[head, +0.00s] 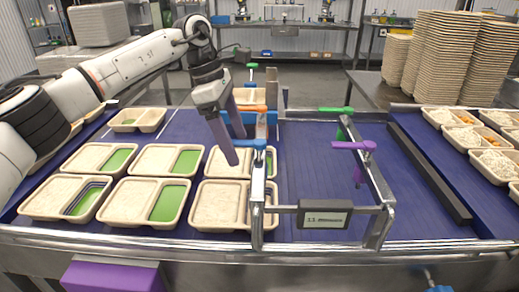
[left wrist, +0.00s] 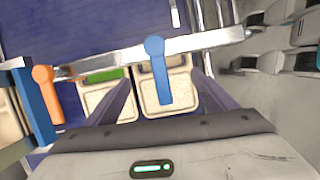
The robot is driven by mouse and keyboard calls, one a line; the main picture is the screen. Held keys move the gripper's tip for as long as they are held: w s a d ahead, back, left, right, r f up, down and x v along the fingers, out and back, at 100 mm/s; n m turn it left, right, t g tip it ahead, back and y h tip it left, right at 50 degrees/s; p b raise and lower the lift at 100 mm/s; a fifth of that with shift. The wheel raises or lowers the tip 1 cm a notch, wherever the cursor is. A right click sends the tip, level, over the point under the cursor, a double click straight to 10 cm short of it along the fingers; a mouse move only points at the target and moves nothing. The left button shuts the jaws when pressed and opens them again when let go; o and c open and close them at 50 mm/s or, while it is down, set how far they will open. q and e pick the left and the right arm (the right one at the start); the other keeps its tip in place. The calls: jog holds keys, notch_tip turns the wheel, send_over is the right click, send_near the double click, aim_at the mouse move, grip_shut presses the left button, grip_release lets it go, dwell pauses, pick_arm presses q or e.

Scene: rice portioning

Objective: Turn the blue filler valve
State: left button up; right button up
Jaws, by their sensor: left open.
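The blue filler valve (left wrist: 158,75) is a flat lever with a round end on a metal rail. In the left wrist view its handle points down toward my palm, between my two fingers with space on both sides. My right gripper is not in view.
An orange valve (head: 253,108) and a blue block (head: 233,118) stand just behind. Green (head: 336,110) and purple (head: 353,146) valves are on the right rail. Several beige trays (head: 122,223) line the blue conveyor (head: 305,170). Filled trays sit far right, below tall tray stacks (head: 455,60).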

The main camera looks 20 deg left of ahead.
pick_arm(q)
jog(key=shift+v, duration=3.85)
